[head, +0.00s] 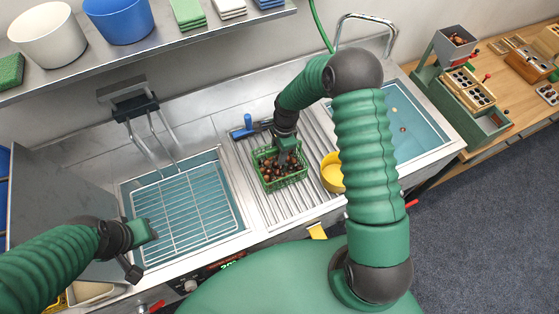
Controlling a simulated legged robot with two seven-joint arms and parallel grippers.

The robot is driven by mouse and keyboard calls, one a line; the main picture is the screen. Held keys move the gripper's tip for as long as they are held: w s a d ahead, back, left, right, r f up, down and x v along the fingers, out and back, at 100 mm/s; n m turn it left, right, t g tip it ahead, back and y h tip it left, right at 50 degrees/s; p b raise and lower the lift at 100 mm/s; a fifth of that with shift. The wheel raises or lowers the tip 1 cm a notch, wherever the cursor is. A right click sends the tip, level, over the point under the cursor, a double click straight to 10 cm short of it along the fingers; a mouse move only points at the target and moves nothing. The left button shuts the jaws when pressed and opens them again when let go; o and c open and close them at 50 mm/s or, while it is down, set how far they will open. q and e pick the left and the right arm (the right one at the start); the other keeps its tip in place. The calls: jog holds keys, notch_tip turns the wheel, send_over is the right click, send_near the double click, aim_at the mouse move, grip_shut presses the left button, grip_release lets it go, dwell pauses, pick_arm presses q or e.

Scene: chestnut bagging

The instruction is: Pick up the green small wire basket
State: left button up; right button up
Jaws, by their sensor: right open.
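The green small wire basket (269,182) stands on the ribbed steel drainboard in the middle and holds brown chestnuts (280,170). My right gripper (289,152) is over the basket's back right part, pointing down. It is open; its fingertips are small here, and I cannot tell whether they touch the basket. My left gripper (144,232) is at the left, near the left basin's front left corner, away from the basket. Its finger opening does not show clearly.
A wire rack (185,211) covers the left basin. A yellow bowl (331,172) stands right of the basket, partly behind my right arm. A blue-handled tool (247,125) lies behind the basket. A shelf (190,38) with buckets overhangs the back.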

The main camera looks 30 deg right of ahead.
jog(key=shift+w+f, duration=0.1)
jog(key=shift+c, duration=0.5)
grip_shut()
dwell(0.8)
